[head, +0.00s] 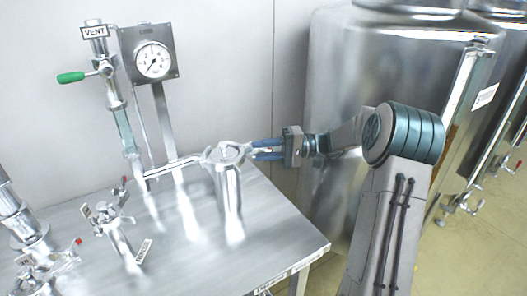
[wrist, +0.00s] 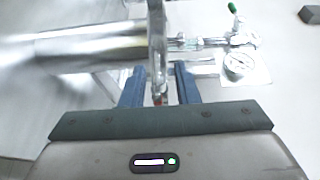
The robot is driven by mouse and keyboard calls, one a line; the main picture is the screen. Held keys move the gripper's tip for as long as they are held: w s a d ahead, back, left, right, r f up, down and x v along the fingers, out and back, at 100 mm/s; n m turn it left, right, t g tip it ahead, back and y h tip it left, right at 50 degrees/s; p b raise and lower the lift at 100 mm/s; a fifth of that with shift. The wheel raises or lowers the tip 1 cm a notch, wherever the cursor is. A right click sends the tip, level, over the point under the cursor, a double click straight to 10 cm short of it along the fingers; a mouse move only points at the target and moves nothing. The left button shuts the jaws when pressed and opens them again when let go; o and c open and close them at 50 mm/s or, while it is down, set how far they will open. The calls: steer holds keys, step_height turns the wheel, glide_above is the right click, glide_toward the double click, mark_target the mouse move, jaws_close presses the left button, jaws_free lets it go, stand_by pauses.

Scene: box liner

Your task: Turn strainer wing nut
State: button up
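The strainer (head: 228,192) is a shiny upright metal cylinder at the right side of the steel bench, with a clamp ring (head: 226,154) around its top. In the wrist view, the strainer body (wrist: 100,46) lies blurred at the left. The clamp's end, with the wing nut (wrist: 158,92), hangs between my fingers; its wings are too small to make out clearly. My gripper (head: 252,150) is at the strainer's right side at clamp height. Its two blue fingers (wrist: 160,80) are apart, one on each side of the clamp end, with gaps visible.
The steel bench (head: 190,258) carries a vent pipe (head: 122,125) with a green-handled valve, a pressure gauge (head: 153,60) on a post, and small valves (head: 112,215) at the left. A large steel tank (head: 345,100) stands behind my arm. Bench space before the strainer is clear.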

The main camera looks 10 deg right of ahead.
steer(key=shift+a, duration=0.1)
